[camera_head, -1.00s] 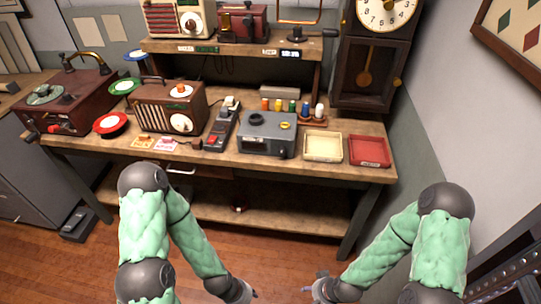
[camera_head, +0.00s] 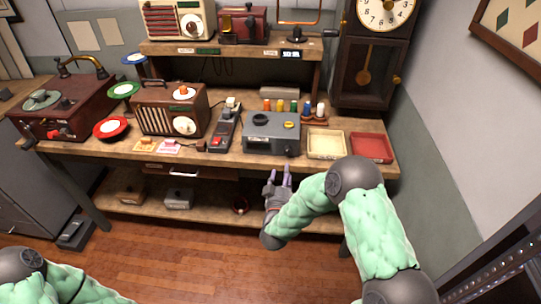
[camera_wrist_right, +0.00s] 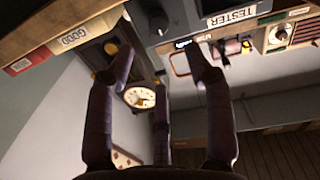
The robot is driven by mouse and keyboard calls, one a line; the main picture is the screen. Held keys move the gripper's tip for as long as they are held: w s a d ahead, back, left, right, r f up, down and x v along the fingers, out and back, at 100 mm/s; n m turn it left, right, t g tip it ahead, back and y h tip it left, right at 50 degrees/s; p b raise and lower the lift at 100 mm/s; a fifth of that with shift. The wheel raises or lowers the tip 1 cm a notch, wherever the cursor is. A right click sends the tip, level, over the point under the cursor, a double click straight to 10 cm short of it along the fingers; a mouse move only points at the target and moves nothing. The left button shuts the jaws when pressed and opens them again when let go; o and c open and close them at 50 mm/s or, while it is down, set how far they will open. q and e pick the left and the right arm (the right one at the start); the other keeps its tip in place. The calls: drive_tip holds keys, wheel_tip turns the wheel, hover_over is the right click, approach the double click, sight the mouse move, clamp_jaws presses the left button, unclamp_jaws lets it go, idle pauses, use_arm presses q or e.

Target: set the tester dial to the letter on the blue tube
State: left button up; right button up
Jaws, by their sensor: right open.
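The tester is a grey box (camera_head: 271,139) on the workbench, with a dark round part (camera_head: 260,119) and a yellow round part (camera_head: 289,125) on top. The wrist view shows its "TESTER" label (camera_wrist_right: 232,16) and a dark knob (camera_wrist_right: 158,22) at the top edge. The blue tube (camera_head: 307,106) stands in the row of coloured tubes behind the tester; its letter is too small to read. My right gripper (camera_head: 280,172) is open and empty, in front of the bench edge and below the tester. It also shows in the wrist view (camera_wrist_right: 160,68). My left gripper is out of view.
A cream tray (camera_head: 327,156) and a red tray (camera_head: 372,161) stand right of the tester. A black device (camera_head: 224,134) and a brown radio (camera_head: 160,122) stand left. The shelf above holds more radios. A tall clock (camera_head: 370,70) stands behind right.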

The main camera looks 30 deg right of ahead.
sight(287, 153)
drive_tip(key=b+x, duration=0.2)
drive_tip(key=x, duration=0.8)
drive_tip(key=shift+w+d+f, duration=0.1)
drive_tip(key=shift+d, duration=0.15)
drive_tip(key=shift+c, duration=0.3)
clamp_jaws()
